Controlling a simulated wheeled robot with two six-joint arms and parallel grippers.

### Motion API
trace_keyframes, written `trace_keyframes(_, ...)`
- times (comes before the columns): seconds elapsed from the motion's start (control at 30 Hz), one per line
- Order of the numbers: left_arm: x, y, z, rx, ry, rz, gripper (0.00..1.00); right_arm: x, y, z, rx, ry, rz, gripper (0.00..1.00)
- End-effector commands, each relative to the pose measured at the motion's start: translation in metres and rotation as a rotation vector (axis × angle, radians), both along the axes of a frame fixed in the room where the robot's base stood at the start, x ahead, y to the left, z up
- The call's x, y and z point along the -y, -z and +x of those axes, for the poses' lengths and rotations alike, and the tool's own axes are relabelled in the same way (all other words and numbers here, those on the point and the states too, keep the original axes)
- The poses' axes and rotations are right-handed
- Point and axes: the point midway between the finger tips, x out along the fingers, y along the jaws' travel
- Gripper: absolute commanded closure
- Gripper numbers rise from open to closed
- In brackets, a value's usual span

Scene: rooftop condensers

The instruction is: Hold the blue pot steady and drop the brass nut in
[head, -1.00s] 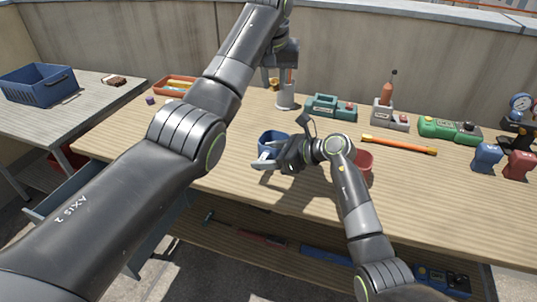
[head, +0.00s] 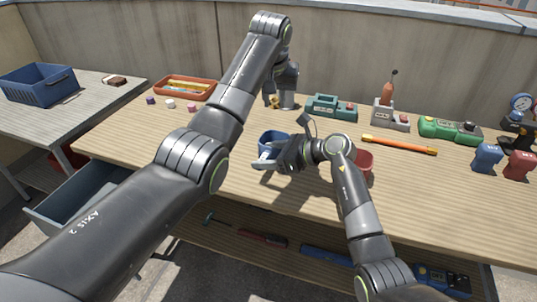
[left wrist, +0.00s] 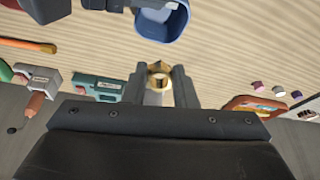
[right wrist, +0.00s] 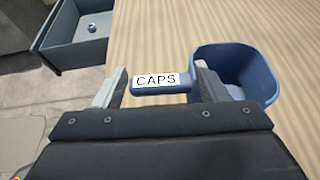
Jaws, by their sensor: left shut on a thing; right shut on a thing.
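The blue pot (head: 270,138) stands on the wooden bench, open at the top. Its handle, labelled CAPS, shows in the right wrist view (right wrist: 157,82), with the pot's empty-looking inside (right wrist: 236,65) to its right. My right gripper (head: 264,159) is shut on this handle. My left gripper (head: 273,101) is shut on the brass nut (left wrist: 158,74) and holds it behind the pot, apart from it. In the left wrist view the pot (left wrist: 163,24) lies just above the nut.
A red pot (head: 365,160) stands right of my right gripper. Small caps (head: 170,104) lie at the back left. The front of the bench is clear.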

Motion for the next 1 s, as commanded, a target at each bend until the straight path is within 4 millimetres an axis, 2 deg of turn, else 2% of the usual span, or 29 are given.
trace_keyframes(0.8, 0.0, 0.058, 0.0, -0.001, 0.0, -0.001, 0.98, 0.0, 0.0, 0.0, 0.0, 0.0, 0.0, 0.57)
trace_keyframes(1.0, 0.0, 0.066, 0.0, 0.002, 0.0, -0.001, 0.98, 0.0, 0.0, 0.0, 0.0, 0.0, 0.0, 0.57)
